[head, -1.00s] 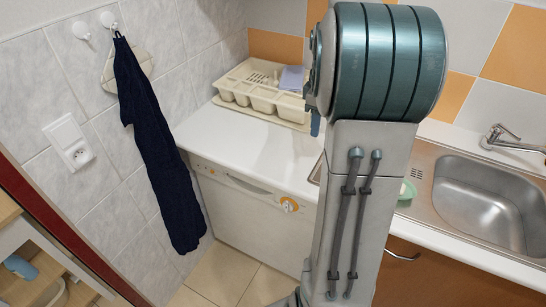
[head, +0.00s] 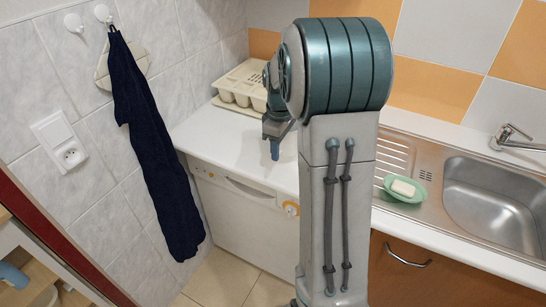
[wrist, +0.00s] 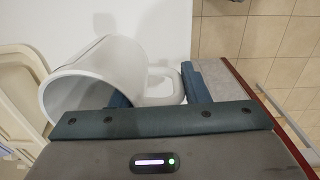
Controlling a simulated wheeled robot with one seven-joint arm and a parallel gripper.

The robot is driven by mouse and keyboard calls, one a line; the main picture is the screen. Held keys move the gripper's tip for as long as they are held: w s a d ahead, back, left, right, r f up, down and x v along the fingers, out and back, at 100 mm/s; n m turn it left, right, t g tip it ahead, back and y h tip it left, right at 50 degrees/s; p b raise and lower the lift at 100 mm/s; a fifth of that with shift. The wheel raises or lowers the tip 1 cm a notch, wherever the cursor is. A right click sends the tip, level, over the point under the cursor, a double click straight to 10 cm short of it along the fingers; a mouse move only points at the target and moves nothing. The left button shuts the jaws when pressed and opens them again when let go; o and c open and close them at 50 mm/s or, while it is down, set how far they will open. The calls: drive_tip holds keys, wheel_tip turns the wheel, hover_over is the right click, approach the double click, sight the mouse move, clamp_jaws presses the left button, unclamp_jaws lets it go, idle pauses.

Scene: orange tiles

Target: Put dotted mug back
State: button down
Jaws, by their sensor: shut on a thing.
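A plain-looking white mug (wrist: 88,78) fills the left middle of the wrist view, tilted with its open mouth toward the lower left. No dots show on the side I see. My gripper (wrist: 158,88) has one blue-grey finger on each side of the mug's handle (wrist: 165,82) and is shut on it. In the head view, my gripper (head: 274,148) shows partly, left of my arm and over the white counter. The mug is hidden there. I cannot tell whether it touches the counter.
A beige dish rack (head: 236,88) stands on the white counter (head: 215,135) at the back left; it also shows in the wrist view (wrist: 18,75). A green soap dish (head: 391,194) with soap sits by the sink (head: 490,205). A dark towel (head: 155,145) hangs left.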

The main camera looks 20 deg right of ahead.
drive_tip(key=shift+w+a+f, duration=0.5)
drive_tip(key=shift+a, duration=0.25)
drive_tip(key=shift+f+p, duration=0.35)
drive_tip(key=shift+f, duration=1.7)
drive_tip(key=shift+f, duration=0.1)
drive_tip(key=c, duration=0.8)
unclamp_jaws()
wheel_tip(320, 180, up, 12)
drive_tip(key=s+a+m+t, duration=0.1)
drive_tip(key=s+a+m, duration=0.3)
drive_tip(key=s, duration=0.7)
drive_tip(key=s+a+m+t, duration=0.1)
drive_tip(key=s+a+m, duration=0.2)
drive_tip(key=s+a, duration=0.4)
drive_tip(key=s, duration=0.4)
drive_tip(key=shift+s+a+f+m+t+b, duration=0.2)
drive_tip(key=shift+a+f+m+t+b, duration=0.1)
drive_tip(key=shift+a+m+t, duration=0.1)
